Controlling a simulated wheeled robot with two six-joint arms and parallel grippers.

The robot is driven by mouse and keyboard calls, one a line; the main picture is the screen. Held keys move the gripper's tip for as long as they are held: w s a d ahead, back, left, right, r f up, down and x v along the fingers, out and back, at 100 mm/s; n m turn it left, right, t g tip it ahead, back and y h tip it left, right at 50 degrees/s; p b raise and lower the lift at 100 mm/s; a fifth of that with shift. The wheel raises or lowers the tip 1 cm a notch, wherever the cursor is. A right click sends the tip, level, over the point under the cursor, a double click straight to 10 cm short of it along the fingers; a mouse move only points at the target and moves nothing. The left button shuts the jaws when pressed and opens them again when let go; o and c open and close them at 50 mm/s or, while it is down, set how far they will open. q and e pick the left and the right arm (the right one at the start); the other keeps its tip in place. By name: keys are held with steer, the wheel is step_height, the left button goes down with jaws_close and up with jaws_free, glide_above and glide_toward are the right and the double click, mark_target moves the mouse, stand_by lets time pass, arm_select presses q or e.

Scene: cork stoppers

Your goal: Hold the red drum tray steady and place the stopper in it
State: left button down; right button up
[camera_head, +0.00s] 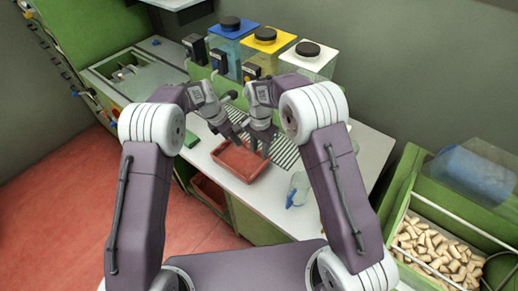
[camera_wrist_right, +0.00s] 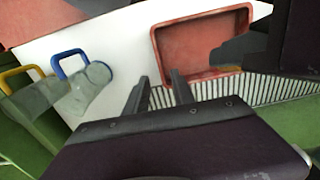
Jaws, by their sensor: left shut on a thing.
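The red tray (camera_head: 237,170) lies on the white counter, below my two grippers; it also shows in the right wrist view (camera_wrist_right: 180,50). My left gripper (camera_head: 240,140) is shut on the tray's back rim, though the fingertips are small and partly hidden. My right gripper (camera_head: 258,150) is over the tray's back right side. In the right wrist view its fingers (camera_wrist_right: 160,78) stand apart with nothing between them. No stopper shows in the visible part of the tray. Many cork stoppers (camera_head: 436,250) lie in the green bin at the right.
A clear jug with a blue handle (camera_head: 300,188) stands right of the tray. A slotted grille (camera_head: 285,150) lies behind it. Blue, yellow and white dispensers (camera_head: 265,48) stand at the back. A clear-lidded green bin (camera_head: 400,190) bounds the right side.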

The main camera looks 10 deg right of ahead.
mark_target(259, 169)
step_height(259, 169, down, 12)
steer(key=shift+s+a+f, duration=0.1)
steer(key=shift+s, duration=0.05)
jaws_close()
stand_by(0.3)
stand_by(1.4)
